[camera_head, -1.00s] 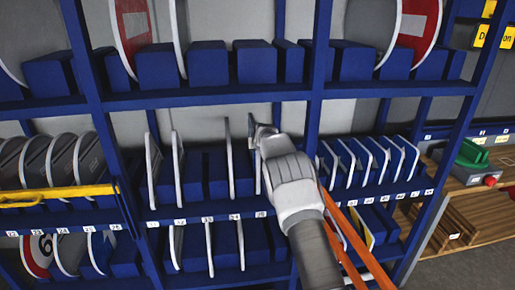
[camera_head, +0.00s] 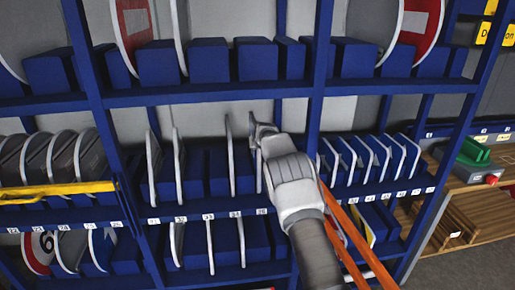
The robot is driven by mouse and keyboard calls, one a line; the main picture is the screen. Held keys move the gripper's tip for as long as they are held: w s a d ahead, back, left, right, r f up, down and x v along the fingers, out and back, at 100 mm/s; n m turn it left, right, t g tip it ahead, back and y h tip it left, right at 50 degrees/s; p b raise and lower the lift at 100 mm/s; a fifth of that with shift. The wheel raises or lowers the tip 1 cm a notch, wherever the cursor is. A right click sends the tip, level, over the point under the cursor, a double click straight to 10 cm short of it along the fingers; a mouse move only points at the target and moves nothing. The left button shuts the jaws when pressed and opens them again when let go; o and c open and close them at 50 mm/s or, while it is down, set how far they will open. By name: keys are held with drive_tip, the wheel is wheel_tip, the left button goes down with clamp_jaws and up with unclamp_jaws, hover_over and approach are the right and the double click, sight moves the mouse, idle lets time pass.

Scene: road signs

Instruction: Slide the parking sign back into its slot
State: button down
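My gripper (camera_head: 258,128) is at the middle shelf of the blue rack, at the right end of the middle bay. A thin sign (camera_head: 259,170) seen edge-on stands just below the fingertips, partly behind my gripper. Whether the fingers hold it cannot be made out. Its face is turned away, so I cannot tell if it is the parking sign. Other edge-on signs stand to its left between blue blocks, including one close by (camera_head: 230,155) and one farther left (camera_head: 178,165). The slots are marked by small number labels (camera_head: 235,214) on the shelf edge.
Blue uprights (camera_head: 318,90) flank the bay, the right one close to my gripper. The upper shelf (camera_head: 200,95) with round red signs (camera_head: 133,30) is above. Several signs (camera_head: 375,158) fill the right bay. A yellow bar (camera_head: 55,193) crosses the left bay. A wooden bench (camera_head: 475,215) stands at right.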

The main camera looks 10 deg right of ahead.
drive_tip(key=shift+f, duration=0.25)
drive_tip(key=c, duration=0.8)
unclamp_jaws()
drive_tip(key=shift+c, duration=0.2)
drive_tip(key=shift+o, duration=0.6)
drive_tip(key=shift+f, duration=0.2)
drive_tip(key=shift+s+r+b, duration=0.4)
drive_tip(key=shift+r, duration=0.05)
drive_tip(key=b+v, duration=0.3)
drive_tip(key=v, duration=1.3)
drive_tip(key=shift+s+r, duration=0.15)
